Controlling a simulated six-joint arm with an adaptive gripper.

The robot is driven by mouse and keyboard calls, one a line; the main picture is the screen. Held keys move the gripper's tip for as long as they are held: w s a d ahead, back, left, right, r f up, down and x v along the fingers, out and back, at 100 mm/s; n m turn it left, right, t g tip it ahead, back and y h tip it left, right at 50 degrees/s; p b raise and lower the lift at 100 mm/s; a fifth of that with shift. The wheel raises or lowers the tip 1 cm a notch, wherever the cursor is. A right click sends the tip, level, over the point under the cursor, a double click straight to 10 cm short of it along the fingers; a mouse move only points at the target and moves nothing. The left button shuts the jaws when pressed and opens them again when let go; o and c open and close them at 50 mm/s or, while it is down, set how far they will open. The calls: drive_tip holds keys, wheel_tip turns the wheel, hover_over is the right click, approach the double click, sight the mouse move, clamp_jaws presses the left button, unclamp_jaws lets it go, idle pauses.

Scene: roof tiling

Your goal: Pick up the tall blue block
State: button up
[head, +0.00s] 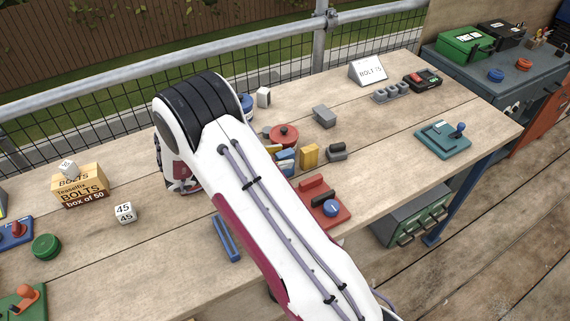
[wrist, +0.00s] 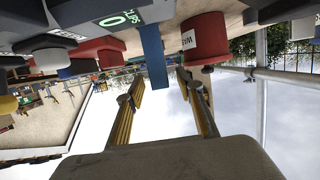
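In the wrist view, which shows the bench upside down along the top, a tall blue block (wrist: 152,52) stands upright on the bench. It is between a dark box with a green-lit display (wrist: 122,18) and a red cylinder with a white label (wrist: 203,38). My gripper (wrist: 160,82) is open, its two fingers apart with nothing between them. The block appears ahead of the gap, nearer the left finger; I cannot tell how far. In the head view my arm hides the gripper, and I cannot tell for sure which blue piece is this block.
In the head view, a yellow block (head: 308,155), a red round item (head: 284,135) and a red tray (head: 322,207) lie right of my arm. A flat blue bar (head: 226,239) and a bolts box (head: 80,187) are left.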

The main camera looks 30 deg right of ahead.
clamp_jaws()
drive_tip(key=shift+r, duration=0.15)
drive_tip(key=shift+r, duration=4.85)
